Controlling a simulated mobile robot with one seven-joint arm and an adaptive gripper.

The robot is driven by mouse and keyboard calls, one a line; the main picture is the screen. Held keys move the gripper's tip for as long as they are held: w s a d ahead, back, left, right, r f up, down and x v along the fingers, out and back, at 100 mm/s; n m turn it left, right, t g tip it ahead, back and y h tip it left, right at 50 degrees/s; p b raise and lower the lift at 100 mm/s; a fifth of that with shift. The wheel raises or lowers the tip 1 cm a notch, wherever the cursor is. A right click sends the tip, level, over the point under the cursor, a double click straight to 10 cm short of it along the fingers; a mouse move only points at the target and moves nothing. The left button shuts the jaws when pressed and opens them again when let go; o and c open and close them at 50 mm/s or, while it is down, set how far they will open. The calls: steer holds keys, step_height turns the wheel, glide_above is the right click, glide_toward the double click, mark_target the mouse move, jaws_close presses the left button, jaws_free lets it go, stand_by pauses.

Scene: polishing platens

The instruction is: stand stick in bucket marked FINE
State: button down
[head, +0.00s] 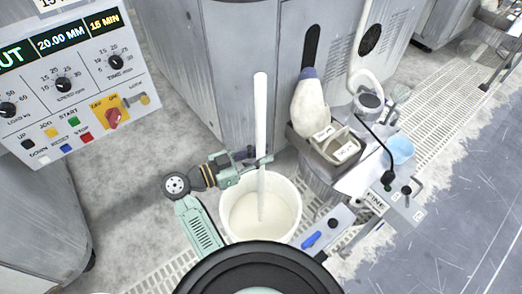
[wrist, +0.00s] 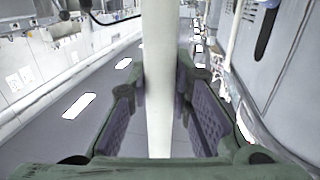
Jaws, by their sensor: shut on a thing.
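A long white stick (head: 261,115) stands nearly upright in the head view, its lower end inside a white bucket (head: 293,190) with pale, milky contents. My gripper (head: 262,160) is shut on the stick above the bucket's rim. In the wrist view the stick (wrist: 157,80) runs between the two purple-padded fingers of my gripper (wrist: 158,100). I cannot tell whether the stick's lower end touches the bucket's bottom.
A control panel (head: 75,80) with knobs and buttons is at the left. A grey machine cabinet (head: 200,70) rises behind.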

steer(key=shift+f+b, duration=0.55)
steer(key=shift+f, duration=1.45)
steer(key=c, duration=1.4)
jaws_free()
steer(key=shift+o, duration=0.2)
steer(key=v, duration=1.2)
